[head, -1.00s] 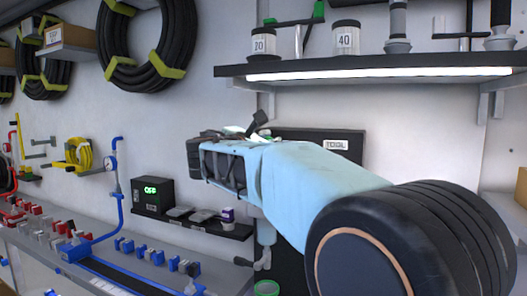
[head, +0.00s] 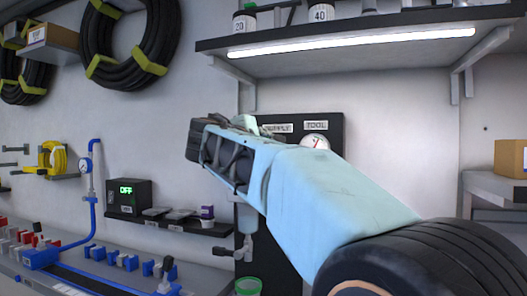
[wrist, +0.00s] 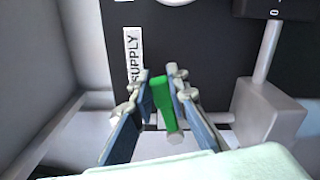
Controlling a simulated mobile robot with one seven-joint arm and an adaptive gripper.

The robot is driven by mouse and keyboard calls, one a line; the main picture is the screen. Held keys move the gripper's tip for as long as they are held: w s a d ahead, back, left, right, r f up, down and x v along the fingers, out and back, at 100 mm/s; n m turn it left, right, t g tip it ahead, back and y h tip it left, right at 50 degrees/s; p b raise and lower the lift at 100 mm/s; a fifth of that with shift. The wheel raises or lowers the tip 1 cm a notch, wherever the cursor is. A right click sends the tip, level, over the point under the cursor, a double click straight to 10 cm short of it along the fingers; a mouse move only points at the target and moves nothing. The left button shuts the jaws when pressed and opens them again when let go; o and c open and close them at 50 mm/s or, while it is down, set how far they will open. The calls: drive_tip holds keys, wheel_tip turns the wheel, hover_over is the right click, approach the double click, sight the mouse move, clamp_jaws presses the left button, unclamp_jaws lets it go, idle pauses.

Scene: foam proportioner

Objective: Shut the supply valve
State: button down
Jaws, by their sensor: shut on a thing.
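The supply valve's green lever (wrist: 163,105) stands between my two fingers in the wrist view, below and right of the white SUPPLY label (wrist: 132,65). My gripper (wrist: 160,82) is closed on this lever. In the head view the dark panel (head: 330,178) carries the SUPPLY label (head: 277,128), the TOOL label (head: 317,126) and a round gauge (head: 315,143). My arm covers much of this panel. The lever and my fingertips are hidden or too unclear to make out in the head view.
A grey pipe and block (wrist: 268,118) stand right of my fingers in the wrist view. A lit shelf (head: 360,42) hangs above the panel. A black box reading OFF (head: 128,196) stands on a small shelf at left. A green-rimmed cup (head: 248,286) sits below.

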drive_tip(key=shift+d+f+m+b, duration=0.1)
drive_tip(key=shift+f+m+b, duration=1)
drive_tip(key=shift+m+b, duration=0.4)
drive_tip(key=c, duration=1.8)
unclamp_jaws()
drive_tip(key=shift+c, duration=0.2)
drive_tip(key=shift+s, duration=0.1)
drive_tip(key=v, duration=1.2)
